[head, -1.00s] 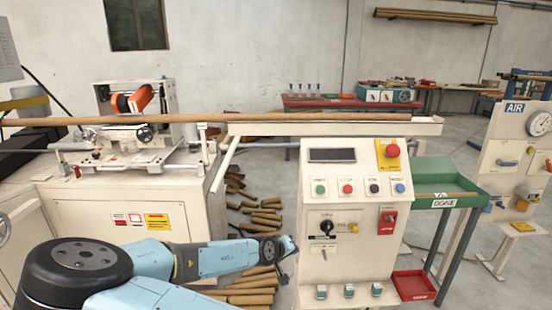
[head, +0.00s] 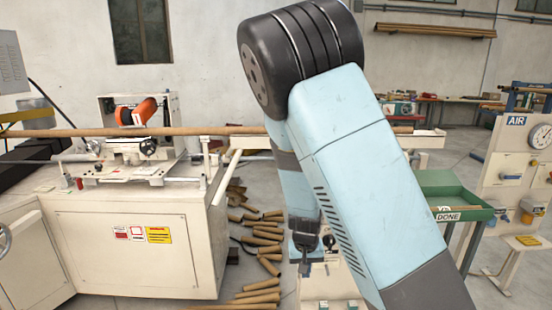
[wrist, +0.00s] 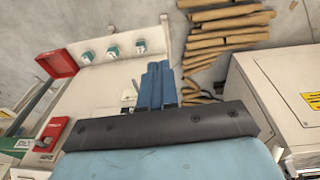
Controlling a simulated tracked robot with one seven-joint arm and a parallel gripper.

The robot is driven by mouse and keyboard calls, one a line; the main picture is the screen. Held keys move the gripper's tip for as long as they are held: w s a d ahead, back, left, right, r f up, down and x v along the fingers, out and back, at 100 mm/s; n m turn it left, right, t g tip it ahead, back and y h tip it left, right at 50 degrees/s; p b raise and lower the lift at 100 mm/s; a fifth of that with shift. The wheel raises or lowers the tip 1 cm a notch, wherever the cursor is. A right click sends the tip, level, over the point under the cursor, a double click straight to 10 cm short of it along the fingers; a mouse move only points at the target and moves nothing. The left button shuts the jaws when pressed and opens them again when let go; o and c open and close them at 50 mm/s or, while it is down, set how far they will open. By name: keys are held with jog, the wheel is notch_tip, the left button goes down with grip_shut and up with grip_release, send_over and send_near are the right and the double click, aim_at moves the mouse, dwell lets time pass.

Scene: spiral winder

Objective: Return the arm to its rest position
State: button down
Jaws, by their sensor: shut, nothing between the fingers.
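My arm is folded up in the middle of the head view, with its elbow high and its light blue links hanging down. My gripper (head: 305,268) points down at the lower end, in front of the control cabinet. The wrist view shows its blue fingers (wrist: 160,70) close together with nothing between them. The arm hides most of the control cabinet (head: 312,290) and its buttons. The long brown tube (head: 60,132) lies across the winder and the rail, and the arm covers part of it.
The winder (head: 125,245) stands at left. Loose brown tubes (head: 262,285) lie on the floor between it and the cabinet. The green DONE tray (head: 435,180) and the AIR panel (head: 500,160) stand at right.

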jog(key=s+d+r+t+y, duration=0.1)
jog(key=s+d+r, duration=0.25)
jog(key=r, duration=0.55)
jog(key=s+d+r+y, duration=0.1)
jog(key=s+d+r, duration=0.3)
jog(key=r, duration=0.5)
jog(key=s+d+r+t+y, duration=0.1)
jog(key=s+d+r, duration=0.3)
jog(key=r, duration=0.5)
jog(key=s+d+r+t+h, duration=0.2)
jog(key=s+r, duration=0.4)
jog(key=s, duration=0.4)
jog(key=shift+d, duration=0.65)
jog(key=shift+w+r, duration=0.1)
jog(key=shift+w, duration=0.05)
